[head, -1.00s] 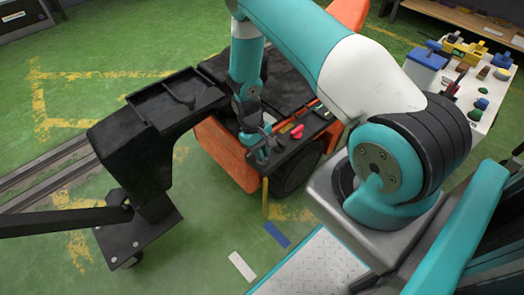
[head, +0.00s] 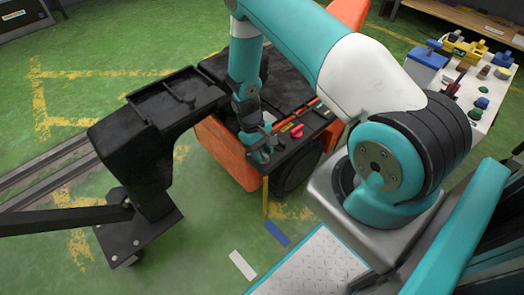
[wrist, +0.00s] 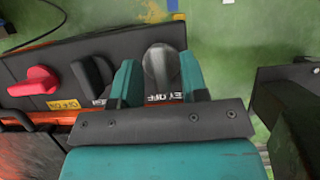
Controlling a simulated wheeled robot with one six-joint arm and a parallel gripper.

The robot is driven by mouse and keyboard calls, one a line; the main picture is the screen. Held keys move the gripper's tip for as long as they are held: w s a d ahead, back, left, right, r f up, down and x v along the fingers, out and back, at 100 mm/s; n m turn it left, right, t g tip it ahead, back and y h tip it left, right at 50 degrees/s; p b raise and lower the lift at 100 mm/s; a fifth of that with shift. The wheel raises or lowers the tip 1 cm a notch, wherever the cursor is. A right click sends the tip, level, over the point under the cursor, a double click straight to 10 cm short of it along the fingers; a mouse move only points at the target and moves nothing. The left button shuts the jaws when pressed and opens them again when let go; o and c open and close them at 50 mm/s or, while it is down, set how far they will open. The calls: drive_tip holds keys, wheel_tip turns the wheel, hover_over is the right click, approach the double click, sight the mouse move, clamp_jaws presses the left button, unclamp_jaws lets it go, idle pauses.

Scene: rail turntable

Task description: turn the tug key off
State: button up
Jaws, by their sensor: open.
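The tug is an orange and black vehicle (head: 228,152) with a dark control panel (head: 305,140) at its near corner. In the wrist view a grey key knob (wrist: 161,66) stands on the panel, above a white label reading partly "EY OFF". My gripper (head: 262,150) is open over the panel. In the wrist view its teal fingers are on either side of the grey key. I cannot tell whether they touch it. A black knob (wrist: 91,76) lies just left of the left finger. A red knob (wrist: 35,82) is further left; it also shows in the head view (head: 297,131).
A black wheeled stand (head: 150,150) is close left of the tug. A white table (head: 468,95) with coloured fixtures stands at the right. Rails (head: 45,178) run at the left.

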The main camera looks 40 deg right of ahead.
drive_tip(key=p+v, duration=0.3)
drive_tip(key=v, duration=1.4)
drive_tip(key=shift+r, duration=0.15)
drive_tip(key=shift+w, duration=0.15)
drive_tip(key=s+a+r+n+t, duration=0.2)
drive_tip(key=a+r, duration=0.6)
drive_tip(key=r, duration=0.4)
drive_tip(key=s+a+r+n+t+y, duration=0.1)
drive_tip(key=s+a+r+n+y, duration=0.1)
drive_tip(key=s+a+r, duration=0.55)
drive_tip(key=s+a+r+n+t+y, duration=0.15)
drive_tip(key=s+a+r, duration=0.5)
drive_tip(key=s, duration=0.65)
drive_tip(key=a+p+v, duration=0.2)
drive_tip(key=p+v, duration=0.8)
drive_tip(key=v, duration=0.1)
drive_tip(key=a+r+p+v, duration=0.1)
drive_tip(key=a+p+v, duration=0.1)
drive_tip(key=p+v, duration=0.8)
drive_tip(key=shift+s+r+n+y+p, duration=0.25)
drive_tip(key=shift+r+n+y+p, duration=0.2)
drive_tip(key=shift+r, duration=0.4)
drive_tip(key=shift+a, duration=0.15)
